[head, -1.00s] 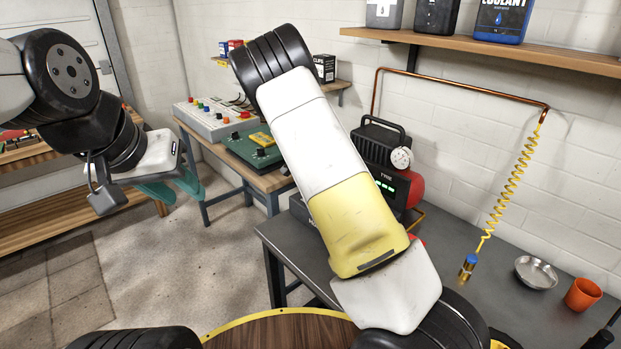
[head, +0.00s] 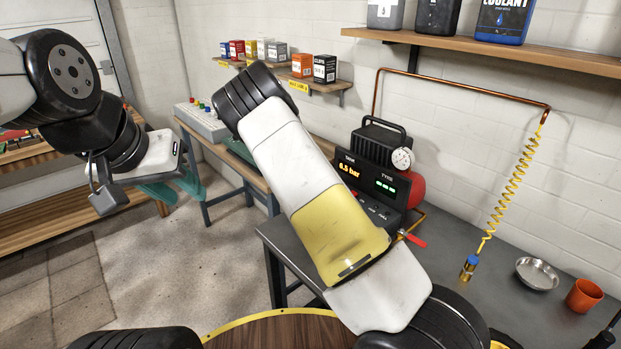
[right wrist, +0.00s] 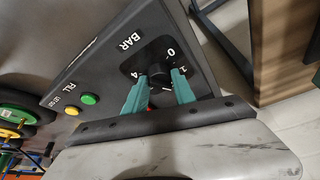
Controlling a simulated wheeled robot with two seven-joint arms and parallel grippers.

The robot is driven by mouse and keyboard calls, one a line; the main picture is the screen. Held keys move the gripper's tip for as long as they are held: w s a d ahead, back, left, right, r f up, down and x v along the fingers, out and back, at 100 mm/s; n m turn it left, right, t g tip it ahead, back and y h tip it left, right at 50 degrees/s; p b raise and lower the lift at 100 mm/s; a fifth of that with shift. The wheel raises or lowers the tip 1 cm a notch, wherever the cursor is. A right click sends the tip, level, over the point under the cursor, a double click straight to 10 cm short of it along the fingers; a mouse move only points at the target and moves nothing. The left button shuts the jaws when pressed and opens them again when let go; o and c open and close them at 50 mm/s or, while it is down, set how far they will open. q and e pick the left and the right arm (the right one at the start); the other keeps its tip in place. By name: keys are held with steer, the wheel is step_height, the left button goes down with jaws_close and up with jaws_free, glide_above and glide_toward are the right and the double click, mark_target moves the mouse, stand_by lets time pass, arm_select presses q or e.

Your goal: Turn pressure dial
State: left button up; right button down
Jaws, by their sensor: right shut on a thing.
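The pressure dial (right wrist: 158,75) is a dark round knob on the grey panel in the right wrist view, with the numbers 0, 1 and 4 around it and the word BAR beside it. My right gripper (right wrist: 160,82) is shut on it, one teal finger on each side. In the head view the black compressor (head: 376,152) shows a lit orange bar reading, its first digit unclear, and a green tyre display. My right arm hides the dial and right gripper there. My left gripper (head: 174,192) hangs empty at the left, its teal fingers apart.
The compressor stands on a grey bench (head: 460,230) by the wall. A red-handled valve (head: 414,240), coiled yellow hose (head: 510,185), metal bowl (head: 536,273) and orange cup (head: 583,295) are to its right. Green (right wrist: 88,98) and yellow (right wrist: 72,109) buttons sit near the dial.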

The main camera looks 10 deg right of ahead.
steer(key=shift+f, duration=0.1)
stand_by(0.3)
steer(key=c, duration=1)
jaws_free()
steer(key=shift+c, duration=0.2)
steer(key=v, duration=0.8)
